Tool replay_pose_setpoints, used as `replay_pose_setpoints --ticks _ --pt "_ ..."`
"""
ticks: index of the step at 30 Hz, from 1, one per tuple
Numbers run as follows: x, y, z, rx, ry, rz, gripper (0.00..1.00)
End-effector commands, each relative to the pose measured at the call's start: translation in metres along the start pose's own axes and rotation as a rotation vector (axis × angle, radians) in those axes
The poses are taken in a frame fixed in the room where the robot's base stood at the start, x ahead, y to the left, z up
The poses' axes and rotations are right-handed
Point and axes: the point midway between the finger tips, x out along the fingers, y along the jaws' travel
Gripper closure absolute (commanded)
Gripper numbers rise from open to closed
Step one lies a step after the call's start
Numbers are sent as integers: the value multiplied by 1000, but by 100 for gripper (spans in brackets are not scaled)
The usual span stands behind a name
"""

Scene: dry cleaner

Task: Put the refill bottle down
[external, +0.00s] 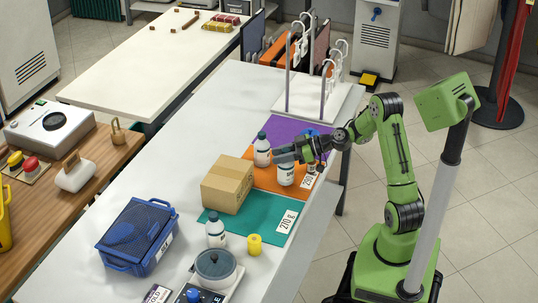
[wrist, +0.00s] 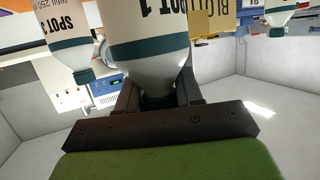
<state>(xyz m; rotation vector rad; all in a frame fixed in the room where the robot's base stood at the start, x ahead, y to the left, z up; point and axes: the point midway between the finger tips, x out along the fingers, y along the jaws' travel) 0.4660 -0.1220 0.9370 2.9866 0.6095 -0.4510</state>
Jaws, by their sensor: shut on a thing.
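My gripper (external: 298,152) is shut around the neck of a white bottle with a dark teal band and "POT 1" lettering in the wrist view (wrist: 150,38). In the external view this bottle (external: 286,174) is upright over the orange mat (external: 262,180); I cannot tell whether its base touches the mat.
A cardboard box (external: 228,186) stands left of the orange mat. A purple mat (external: 285,135) lies behind it, near a white hook stand (external: 330,108). A blue basket (external: 138,236), a yellow cylinder (external: 254,244) and a pot on a scale (external: 216,268) are toward the front.

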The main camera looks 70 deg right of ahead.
Motion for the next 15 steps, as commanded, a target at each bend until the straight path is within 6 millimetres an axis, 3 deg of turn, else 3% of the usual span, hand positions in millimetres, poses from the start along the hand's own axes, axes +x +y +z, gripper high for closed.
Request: replay_pose_setpoints --ticks 1,3,13,14,15 --pt "4 0 13 5 1 -1 100" --pt "6 0 18 1 1 0 100" --pt "6 0 19 -2 1 1 100" --pt "6 0 20 -1 0 1 63" --pt "6 0 19 0 -1 1 57"
